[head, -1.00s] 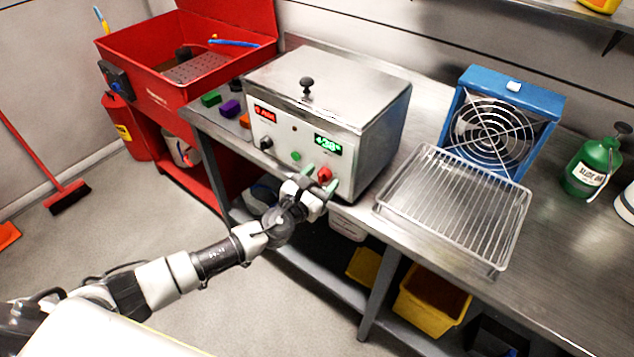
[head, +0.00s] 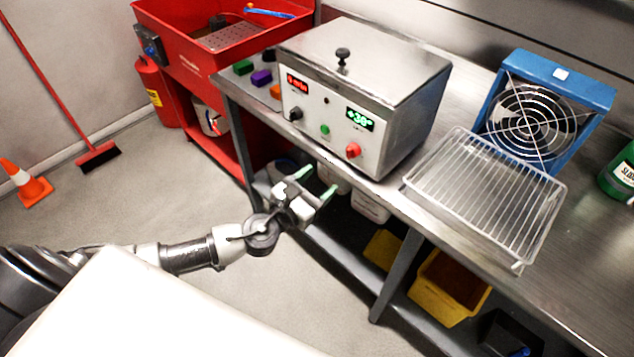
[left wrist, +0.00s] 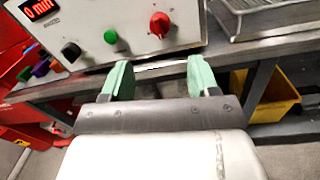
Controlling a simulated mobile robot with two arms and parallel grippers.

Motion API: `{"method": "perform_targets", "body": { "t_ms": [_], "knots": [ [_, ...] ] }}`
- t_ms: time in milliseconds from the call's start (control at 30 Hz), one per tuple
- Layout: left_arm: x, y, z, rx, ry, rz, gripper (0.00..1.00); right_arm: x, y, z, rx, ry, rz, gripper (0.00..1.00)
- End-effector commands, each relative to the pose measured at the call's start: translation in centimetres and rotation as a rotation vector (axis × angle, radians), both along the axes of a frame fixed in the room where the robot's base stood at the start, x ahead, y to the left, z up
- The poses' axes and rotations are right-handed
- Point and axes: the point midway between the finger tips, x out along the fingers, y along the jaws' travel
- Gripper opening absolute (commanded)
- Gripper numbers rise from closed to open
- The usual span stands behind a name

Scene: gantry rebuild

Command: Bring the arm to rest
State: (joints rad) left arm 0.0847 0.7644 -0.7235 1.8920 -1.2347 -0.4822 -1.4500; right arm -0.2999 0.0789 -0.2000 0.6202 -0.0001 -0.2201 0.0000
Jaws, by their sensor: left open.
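My left arm (head: 190,256) comes in from the left in the head view. Its gripper (head: 318,182) is open and empty, with green fingertips apart. It is in front of the bench edge, below the metal control box (head: 375,85). In the left wrist view the two green fingers (left wrist: 160,80) stand apart with nothing between them. The box front shows above them, with a red knob (left wrist: 160,24) and a green button (left wrist: 111,37). The fingers appear clear of the box. My right gripper is not in view.
A wire rack (head: 485,192) and a blue fan (head: 545,105) stand on the steel bench (head: 590,270). Yellow bins (head: 445,285) sit below. A red sink unit (head: 190,75) is at the back left. An orange cone (head: 28,184) and a broom (head: 98,156) are on the open floor.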

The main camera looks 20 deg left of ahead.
Motion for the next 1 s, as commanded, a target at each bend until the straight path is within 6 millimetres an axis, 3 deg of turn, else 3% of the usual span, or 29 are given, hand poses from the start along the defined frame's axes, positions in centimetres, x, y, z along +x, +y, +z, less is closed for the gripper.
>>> {"method": "perform_targets", "body": {
  "t_ms": [300, 367, 433, 567, 667, 800, 867, 1000],
  "knots": [
    [0.1, 0.1, -0.3, -0.008, 0.008, 0.004, 0.60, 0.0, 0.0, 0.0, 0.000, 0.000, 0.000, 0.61],
    [0.2, 0.4, -1.2, -0.041, 0.039, 0.019, 0.60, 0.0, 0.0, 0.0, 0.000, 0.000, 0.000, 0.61],
    [0.6, 1.3, -3.4, -0.124, 0.114, 0.062, 0.60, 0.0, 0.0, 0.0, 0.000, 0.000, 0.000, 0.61],
    [0.4, 4.2, -11.0, -0.423, 0.348, 0.227, 0.60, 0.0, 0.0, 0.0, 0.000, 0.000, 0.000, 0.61],
    [-1.4, 6.5, -18.1, -0.726, 0.538, 0.417, 0.60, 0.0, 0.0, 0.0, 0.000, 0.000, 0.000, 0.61],
    [-6.5, 8.7, -27.4, -1.149, 0.727, 0.724, 0.60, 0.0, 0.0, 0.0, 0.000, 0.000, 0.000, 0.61],
    [-9.5, 9.2, -31.0, -1.325, 0.779, 0.870, 0.60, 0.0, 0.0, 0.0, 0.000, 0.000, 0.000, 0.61],
    [-17.6, 9.2, -38.1, -1.710, 0.825, 1.233, 0.60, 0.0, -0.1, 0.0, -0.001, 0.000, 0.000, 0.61]
  ]
}}
